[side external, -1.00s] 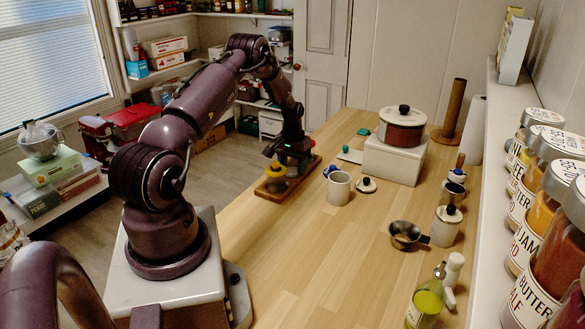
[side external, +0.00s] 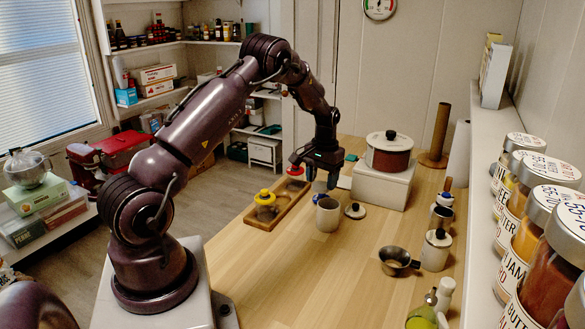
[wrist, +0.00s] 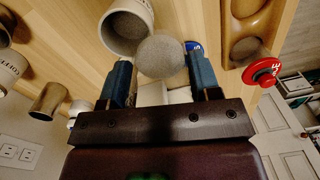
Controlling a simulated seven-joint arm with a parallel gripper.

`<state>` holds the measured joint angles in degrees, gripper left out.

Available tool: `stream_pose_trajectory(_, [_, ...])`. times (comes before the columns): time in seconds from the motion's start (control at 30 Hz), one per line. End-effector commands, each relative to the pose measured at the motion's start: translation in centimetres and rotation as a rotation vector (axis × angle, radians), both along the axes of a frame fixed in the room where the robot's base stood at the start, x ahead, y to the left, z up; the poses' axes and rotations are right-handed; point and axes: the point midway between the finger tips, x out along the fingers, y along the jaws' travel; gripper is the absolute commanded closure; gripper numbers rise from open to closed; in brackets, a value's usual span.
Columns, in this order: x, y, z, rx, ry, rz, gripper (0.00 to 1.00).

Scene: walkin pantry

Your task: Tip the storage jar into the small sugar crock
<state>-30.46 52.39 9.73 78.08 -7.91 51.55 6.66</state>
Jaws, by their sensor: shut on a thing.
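My gripper (side external: 318,178) is above and slightly behind the small white crock (side external: 328,215) on the wooden counter. In the wrist view my blue fingers (wrist: 160,85) are shut on a round, grey, grainy-looking storage jar (wrist: 160,55); the jar is hardly visible in the side view. The crock also shows in the wrist view (wrist: 118,40), open-mouthed, beside the held jar. Its white lid with a dark knob (side external: 355,210) lies on the counter to its right. I cannot tell the crock's contents.
A wooden tray (side external: 283,212) to the left holds a yellow-lidded jar (side external: 264,197) and a red-lidded jar (side external: 295,171). A pot (side external: 389,150) stands on a white block behind. A metal pan (side external: 395,262) and canisters are to the right. The front counter is clear.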

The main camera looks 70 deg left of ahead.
Motion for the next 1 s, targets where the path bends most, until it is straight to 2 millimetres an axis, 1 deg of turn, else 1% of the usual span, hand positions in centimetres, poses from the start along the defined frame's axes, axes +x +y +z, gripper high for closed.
stream_pose_trajectory(0.03, [1.0, -1.9, -0.3, 0.002, 0.004, -0.009, 0.71])
stream_pose_trajectory(0.1, [1.8, -3.6, -0.5, 0.004, 0.001, 0.003, 0.71])
stream_pose_trajectory(0.2, [2.5, -5.3, -0.9, 0.005, -0.005, 0.038, 0.71])
stream_pose_trajectory(0.27, [2.6, -5.8, -1.0, 0.004, -0.012, 0.076, 0.71])
stream_pose_trajectory(0.4, [2.4, -5.6, -1.2, -0.011, -0.040, 0.169, 0.71])
stream_pose_trajectory(0.57, [2.5, -5.5, -1.0, -0.084, -0.103, 0.186, 0.71])
stream_pose_trajectory(0.83, [3.0, -5.9, -0.5, -0.355, -0.333, 0.192, 0.71])
stream_pose_trajectory(1.0, [3.0, -6.0, -0.8, -0.555, -0.495, 0.192, 0.71])
